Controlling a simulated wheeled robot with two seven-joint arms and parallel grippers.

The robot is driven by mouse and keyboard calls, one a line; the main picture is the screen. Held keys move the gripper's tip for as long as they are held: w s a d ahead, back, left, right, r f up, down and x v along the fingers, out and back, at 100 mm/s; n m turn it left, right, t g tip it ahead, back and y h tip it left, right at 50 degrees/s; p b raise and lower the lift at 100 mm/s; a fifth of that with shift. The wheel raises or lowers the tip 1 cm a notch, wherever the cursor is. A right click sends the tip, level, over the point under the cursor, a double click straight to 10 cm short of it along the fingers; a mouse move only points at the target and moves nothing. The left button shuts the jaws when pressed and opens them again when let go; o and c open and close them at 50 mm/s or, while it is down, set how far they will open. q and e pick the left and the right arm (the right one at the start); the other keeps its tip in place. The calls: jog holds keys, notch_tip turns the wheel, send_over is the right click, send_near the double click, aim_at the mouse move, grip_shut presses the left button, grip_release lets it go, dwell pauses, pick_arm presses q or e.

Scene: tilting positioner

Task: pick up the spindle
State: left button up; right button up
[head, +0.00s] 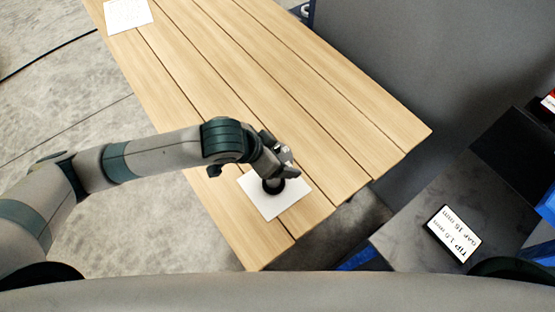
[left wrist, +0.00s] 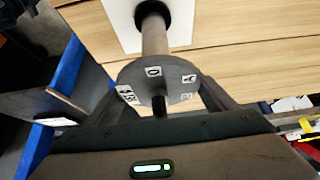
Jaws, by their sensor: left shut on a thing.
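The spindle shows in the left wrist view as a grey round disc (left wrist: 158,76) with small letter labels on its face and a grey shaft (left wrist: 155,38) behind it. The far end of the shaft meets a black ring (left wrist: 152,10) on a white sheet (left wrist: 122,22). In the head view the black ring (head: 273,187) is partly under my left gripper (head: 286,162), over the white sheet (head: 273,208). My left gripper is shut on the spindle, with a finger on each side of it. I cannot tell whether the spindle is clear of the ring. My right gripper is not in view.
The sheet lies near the close end of a slatted wooden table (head: 260,70). Another white sheet (head: 127,14) lies at its far end. The middle of the table is clear. A dark surface at the right bears a sign (head: 453,234) with "TIP" and "GAP" figures.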

aim_at(276, 148)
pick_arm(q)
jog(key=shift+r+b, duration=0.35)
jog(key=shift+r, duration=0.5)
notch_tip(276, 148, up, 2)
jog(key=shift+w+d+b, duration=0.1)
jog(key=shift+b, duration=0.25)
jog(key=s+d+r+b, duration=0.2)
jog(key=s+d+r, duration=0.4)
jog(key=s, duration=0.4)
jog(key=shift+r, duration=0.65)
jog(key=shift+d, duration=0.1)
jog(key=shift+w, duration=0.1)
